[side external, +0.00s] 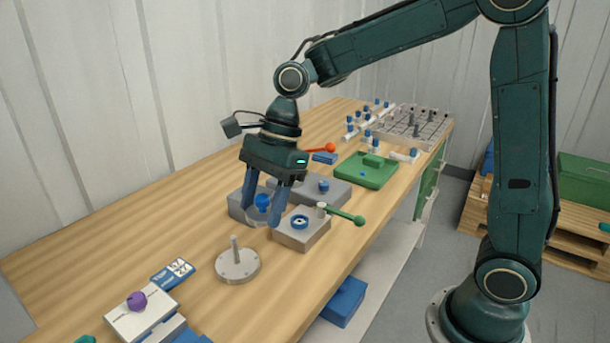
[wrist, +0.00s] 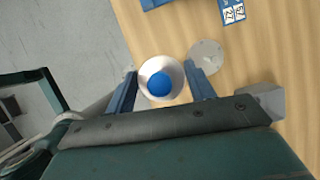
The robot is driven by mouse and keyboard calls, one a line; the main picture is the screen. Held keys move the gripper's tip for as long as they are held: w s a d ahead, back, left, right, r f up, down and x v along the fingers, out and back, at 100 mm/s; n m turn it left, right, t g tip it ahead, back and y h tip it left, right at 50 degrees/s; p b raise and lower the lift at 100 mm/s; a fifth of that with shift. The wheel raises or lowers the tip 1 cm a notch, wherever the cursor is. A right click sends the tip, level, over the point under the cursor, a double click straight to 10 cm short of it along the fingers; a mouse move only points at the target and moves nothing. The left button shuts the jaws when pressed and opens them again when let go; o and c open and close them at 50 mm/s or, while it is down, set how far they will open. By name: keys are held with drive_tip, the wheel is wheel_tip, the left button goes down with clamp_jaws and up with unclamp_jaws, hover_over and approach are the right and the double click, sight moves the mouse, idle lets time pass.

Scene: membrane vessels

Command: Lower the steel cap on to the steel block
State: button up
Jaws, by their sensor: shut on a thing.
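My gripper (side external: 262,221) is shut on a pale round cap with a blue knob, which I take to be the steel cap (wrist: 147,90). The blue knob (side external: 263,202) shows between the fingers in the side view, with the pale rim partly hidden below. In the wrist view, the blue knob (wrist: 159,84) sits between the two blue fingers. A steel block (side external: 302,236) with a blue ring on top stands just right of the fingers. Another grey block (side external: 239,207) is behind them, partly hidden. I cannot tell whether the cap touches anything.
A round steel plate with an upright post (side external: 237,266) lies in front; its disc shows in the wrist view (wrist: 206,55). A green-handled lever (side external: 345,216) sticks out beside the block. A longer grey block (side external: 335,190) and a green tray (side external: 367,174) lie behind.

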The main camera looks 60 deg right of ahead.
sight(256, 199)
drive_tip(key=shift+r, duration=0.15)
drive_tip(key=shift+r, duration=1.9)
drive_tip(key=w+d+f+m+t, duration=0.1)
drive_tip(key=w+d+f+m, duration=0.1)
drive_tip(key=d, duration=0.4)
drive_tip(key=w+d+f+m+t+h, duration=0.1)
drive_tip(key=d+f+m, duration=0.3)
drive_tip(key=d+f, duration=0.2)
drive_tip(key=w+d+f+m+t+h, duration=0.1)
drive_tip(key=w+d+f+m, duration=0.1)
drive_tip(key=d+f, duration=0.3)
drive_tip(key=shift+w+d+f+m, duration=0.2)
drive_tip(key=shift+d+m, duration=0.2)
drive_tip(key=shift+m, duration=0.05)
drive_tip(key=shift+w+d+f+m, duration=0.15)
drive_tip(key=shift+d+m, duration=0.2)
drive_tip(key=shift+m, duration=0.1)
drive_tip(key=shift+f, duration=0.15)
drive_tip(key=shift+f, duration=2.25)
drive_tip(key=shift+f, duration=0.1)
